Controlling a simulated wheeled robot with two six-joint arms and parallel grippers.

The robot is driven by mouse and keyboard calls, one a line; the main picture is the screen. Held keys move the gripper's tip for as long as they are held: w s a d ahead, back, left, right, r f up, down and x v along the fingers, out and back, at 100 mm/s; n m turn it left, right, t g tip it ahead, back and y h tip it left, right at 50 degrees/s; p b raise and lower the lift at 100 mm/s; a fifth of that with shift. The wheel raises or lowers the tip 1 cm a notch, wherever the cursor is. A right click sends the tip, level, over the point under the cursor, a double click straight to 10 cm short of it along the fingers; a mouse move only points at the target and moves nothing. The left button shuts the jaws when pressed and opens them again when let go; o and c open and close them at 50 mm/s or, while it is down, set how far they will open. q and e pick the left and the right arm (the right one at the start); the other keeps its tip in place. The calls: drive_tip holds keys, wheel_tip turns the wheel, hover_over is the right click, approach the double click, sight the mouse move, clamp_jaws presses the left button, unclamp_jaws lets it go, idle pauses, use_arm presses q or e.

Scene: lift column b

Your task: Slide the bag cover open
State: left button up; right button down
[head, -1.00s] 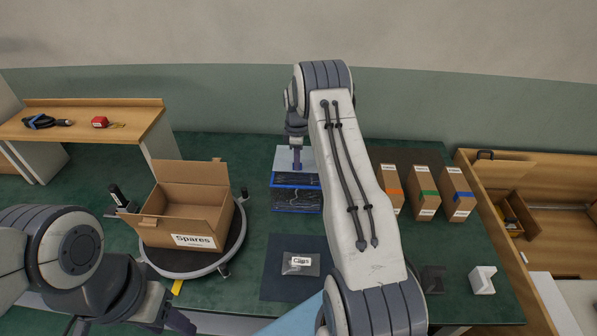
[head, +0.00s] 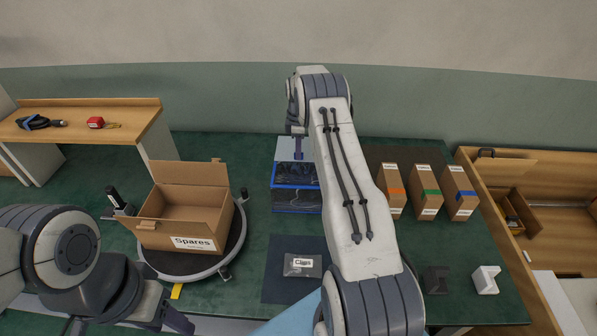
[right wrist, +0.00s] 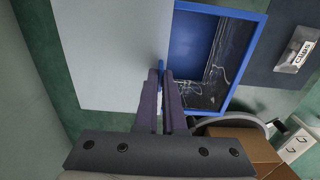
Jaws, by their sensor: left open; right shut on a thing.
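The cover, a pale grey flat panel (head: 290,150), lies at the back of a dark blue-rimmed box (head: 297,200). In the right wrist view the cover (right wrist: 112,50) extends to one side of the box's blue rim (right wrist: 243,60), and much of the box's dark interior shows. My right gripper (right wrist: 165,80) is shut on a narrow blue piece at the cover's edge; its fingers hide most of it. In the head view the right arm partly hides this gripper (head: 299,150). My left gripper (head: 178,322) is open, low at the left, away from the box.
A grey bag labelled Clips (head: 303,265) lies on a dark mat (head: 282,290) in front of the box. An open Spares carton (head: 180,243) stands on a round turntable at left. Several taped cartons (head: 426,193) stand to the right.

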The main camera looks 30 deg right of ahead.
drive_tip(key=c, duration=1)
unclamp_jaws()
drive_tip(key=shift+w+d, duration=0.1)
drive_tip(key=shift+r, duration=0.1)
drive_tip(key=shift+r+p, duration=2.3)
drive_tip(key=shift+r, duration=1.15)
